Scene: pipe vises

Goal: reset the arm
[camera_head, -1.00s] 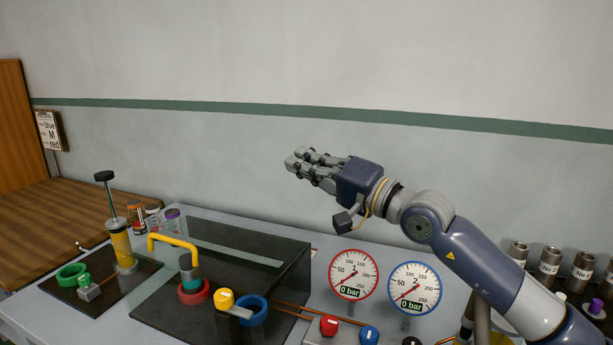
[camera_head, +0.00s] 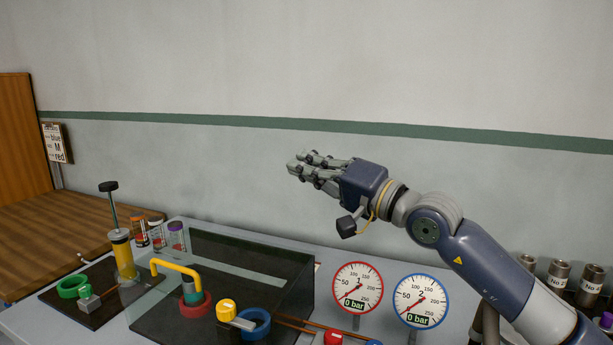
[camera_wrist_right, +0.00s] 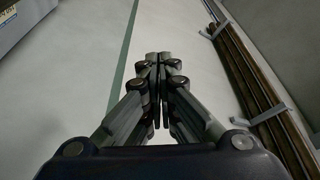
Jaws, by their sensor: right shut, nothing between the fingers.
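My right gripper (camera_head: 312,168) is raised in front of the wall, above the bench and its gauges. Its arm comes in from the lower right and the fingers point left. In the right wrist view the fingers (camera_wrist_right: 159,62) are together and hold nothing. It touches nothing that I can see. My left gripper is not in view.
Below stand a dark transparent box (camera_head: 215,290) with a yellow handle (camera_head: 178,266), a red-rimmed gauge (camera_head: 357,287) and a blue-rimmed gauge (camera_head: 420,301), both reading 0 bar. A yellow hand pump (camera_head: 123,255) stands left. Metal cylinders (camera_head: 558,273) stand right.

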